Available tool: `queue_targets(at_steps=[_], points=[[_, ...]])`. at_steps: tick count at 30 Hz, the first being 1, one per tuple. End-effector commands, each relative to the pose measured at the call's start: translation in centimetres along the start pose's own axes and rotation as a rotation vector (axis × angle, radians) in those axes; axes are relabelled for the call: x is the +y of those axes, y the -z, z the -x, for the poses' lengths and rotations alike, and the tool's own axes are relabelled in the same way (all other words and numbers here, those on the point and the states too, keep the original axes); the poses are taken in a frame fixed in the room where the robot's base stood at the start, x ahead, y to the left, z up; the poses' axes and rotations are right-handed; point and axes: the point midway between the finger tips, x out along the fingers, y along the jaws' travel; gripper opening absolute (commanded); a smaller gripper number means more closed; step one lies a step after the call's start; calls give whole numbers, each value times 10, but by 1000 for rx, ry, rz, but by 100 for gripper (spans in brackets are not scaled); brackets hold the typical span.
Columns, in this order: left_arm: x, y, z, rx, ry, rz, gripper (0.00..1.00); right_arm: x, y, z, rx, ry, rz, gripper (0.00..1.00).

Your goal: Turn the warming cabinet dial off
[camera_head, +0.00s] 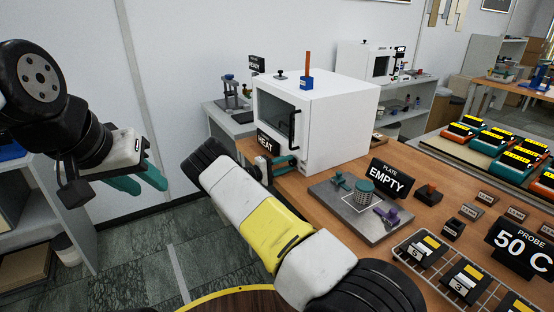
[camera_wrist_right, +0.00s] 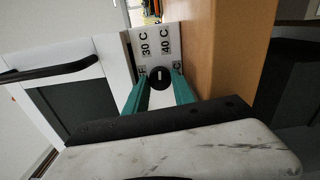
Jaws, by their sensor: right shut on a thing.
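The warming cabinet (camera_head: 335,115) is a white box with a dark window and a black handle, standing on the wooden bench. Its dial (camera_wrist_right: 159,78) is a round black knob with a white mark, on a white panel (camera_wrist_right: 146,46) with 30 C and 40 C labels. Other labels are partly hidden by my fingers. My right gripper (camera_wrist_right: 160,82) is shut on the dial, one green finger on each side. In the head view it is at the cabinet's lower front, by the HEAT sign (camera_head: 265,143), and the dial is hidden. My left gripper (camera_head: 152,188) is open and empty, away at the left.
On the bench, a metal plate (camera_head: 345,222) with small parts stands right of my right arm, beside the EMPTY sign (camera_head: 388,180). A wire rack (camera_head: 425,280) and a 50 C sign (camera_head: 520,246) are nearer.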

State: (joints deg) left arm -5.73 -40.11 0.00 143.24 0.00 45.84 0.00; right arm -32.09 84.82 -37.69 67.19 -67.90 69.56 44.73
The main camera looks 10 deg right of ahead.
Motion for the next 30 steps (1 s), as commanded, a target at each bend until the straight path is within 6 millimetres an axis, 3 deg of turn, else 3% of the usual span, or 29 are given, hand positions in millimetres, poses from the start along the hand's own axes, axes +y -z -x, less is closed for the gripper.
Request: queue_targets(at_steps=[30], points=[[0, 0, 0, 0, 0, 0, 36, -1, 1, 0, 3, 0, 964, 0]])
